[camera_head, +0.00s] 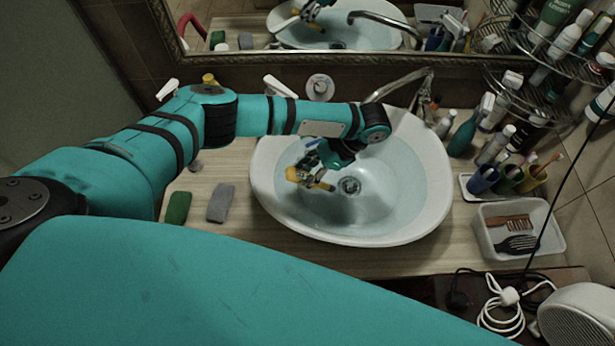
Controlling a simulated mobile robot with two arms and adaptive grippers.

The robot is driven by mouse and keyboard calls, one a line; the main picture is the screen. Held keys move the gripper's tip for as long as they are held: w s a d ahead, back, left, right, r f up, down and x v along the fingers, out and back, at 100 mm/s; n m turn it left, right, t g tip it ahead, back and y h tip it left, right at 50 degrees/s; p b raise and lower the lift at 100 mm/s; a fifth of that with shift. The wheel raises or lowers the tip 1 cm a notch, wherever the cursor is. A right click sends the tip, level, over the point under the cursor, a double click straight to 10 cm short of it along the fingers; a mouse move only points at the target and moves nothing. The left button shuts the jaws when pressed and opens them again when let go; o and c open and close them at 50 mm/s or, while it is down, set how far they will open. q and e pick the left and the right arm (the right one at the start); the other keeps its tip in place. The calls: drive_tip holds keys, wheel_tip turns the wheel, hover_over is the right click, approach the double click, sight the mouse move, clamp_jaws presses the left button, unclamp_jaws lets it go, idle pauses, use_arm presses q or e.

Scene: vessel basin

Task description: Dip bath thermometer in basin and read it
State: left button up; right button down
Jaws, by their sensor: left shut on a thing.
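The white oval basin (433,226) stands on the wooden counter and holds clear water, with a round drain at the bottom. My left arm reaches over the basin's back left rim. My left gripper (312,172) is low inside the basin, left of the drain. It is shut on the yellow bath thermometer (300,175). Whether the thermometer touches the water is hard to tell, and its scale is too small to read. My right gripper is not in view; a large teal arm link of mine fills the lower foreground.
A faucet (405,82) arches over the basin's back right. A green sponge (178,207) and a grey one (221,203) lie left of it. Cups with toothbrushes (507,178), a white tray with combs (480,230) and bottles crowd the right. A mirror hangs behind.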

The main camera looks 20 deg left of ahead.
sight(306, 176)
use_arm(q)
drive_tip(key=shift+r, duration=0.15)
wheel_tip(306, 176, up, 12)
drive_tip(key=shift+f, duration=0.25)
idle(0.7)
idle(1.0)
wheel_tip(306, 176, up, 3)
drive_tip(key=shift+f, duration=0.1)
idle(1.2)
